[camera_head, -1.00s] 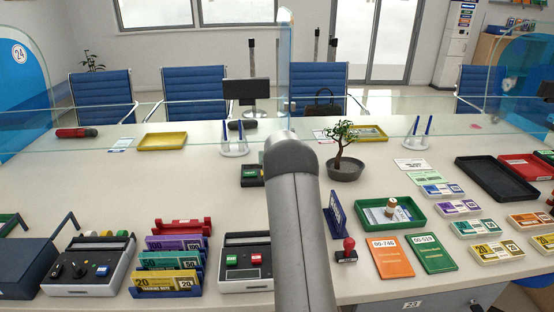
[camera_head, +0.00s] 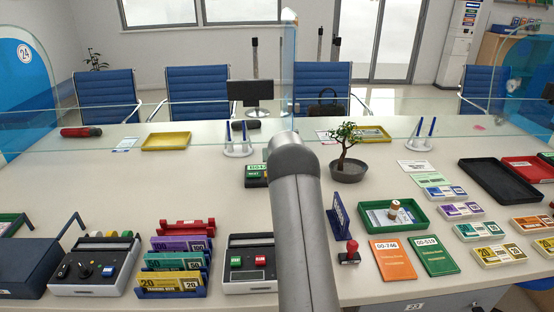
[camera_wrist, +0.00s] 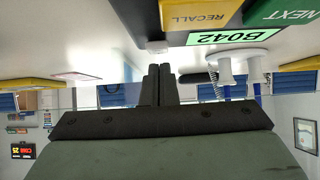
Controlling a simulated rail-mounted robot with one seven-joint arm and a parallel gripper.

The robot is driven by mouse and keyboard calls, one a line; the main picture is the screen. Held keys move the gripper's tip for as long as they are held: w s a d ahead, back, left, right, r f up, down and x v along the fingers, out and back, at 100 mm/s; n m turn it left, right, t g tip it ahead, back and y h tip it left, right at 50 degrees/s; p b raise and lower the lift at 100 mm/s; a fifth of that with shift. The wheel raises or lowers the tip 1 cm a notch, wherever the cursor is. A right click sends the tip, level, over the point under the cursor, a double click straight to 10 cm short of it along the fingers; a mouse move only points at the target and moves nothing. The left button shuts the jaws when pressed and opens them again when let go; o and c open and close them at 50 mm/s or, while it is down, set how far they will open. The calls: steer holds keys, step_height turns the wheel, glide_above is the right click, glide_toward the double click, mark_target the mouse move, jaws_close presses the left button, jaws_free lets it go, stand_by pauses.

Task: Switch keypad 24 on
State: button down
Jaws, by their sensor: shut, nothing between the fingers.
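A small dark desk keypad (camera_head: 256,181) stands mid-counter, just left of my arm, which covers its right part. Its pale green display reads B042 in the wrist view (camera_wrist: 233,39), where it appears upside down at the top with a green NEXT button (camera_wrist: 285,12) and a yellow RECALL button (camera_wrist: 200,19). I see no number 24 on it; a round 24 sign (camera_head: 25,53) is on the blue partition at left. My gripper (camera_wrist: 158,76) is shut and empty, apart from the keypad in the wrist picture. In the head view it is hidden behind my arm.
A potted plant (camera_head: 346,171) stands right of my arm and a white pen holder (camera_head: 238,149) behind the keypad. Two control boxes, left (camera_head: 97,286) and middle (camera_head: 250,284), flank the banknote rack (camera_head: 172,291). A glass screen crosses behind. Counter left of the keypad is clear.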

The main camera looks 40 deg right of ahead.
steer(key=r, duration=0.1)
steer(key=r+p, duration=0.1)
steer(key=r, duration=0.1)
steer(key=r+p, duration=0.1)
steer(key=shift+w+d+r, duration=0.1)
steer(key=shift+w+r, duration=0.15)
steer(key=shift+w, duration=0.1)
steer(key=w+r+b+v, duration=0.1)
steer(key=v, duration=0.8)
steer(key=shift+d+r, duration=0.35)
steer(key=shift+r, duration=0.05)
steer(key=shift+s, duration=0.1)
steer(key=s+a+r+n+g+y+p, duration=0.2)
steer(key=s+a, duration=0.7)
steer(key=a, duration=0.5)
steer(key=s+a+r+n+g+y+p, duration=0.1)
steer(key=s+a+r+g+y, duration=0.15)
steer(key=s+a, duration=0.85)
steer(key=s+a+f+n+g+p, duration=0.1)
steer(key=s+a+f+g, duration=0.1)
steer(key=s+a, duration=0.5)
steer(key=s+a+f+n+g+p, duration=0.1)
steer(key=s+a, duration=0.6)
steer(key=s, duration=0.9)
steer(key=shift+s+a+f+n+g+y, duration=0.2)
steer(key=shift+a+f+n+g+y, duration=0.25)
steer(key=shift+f+n, duration=0.35)
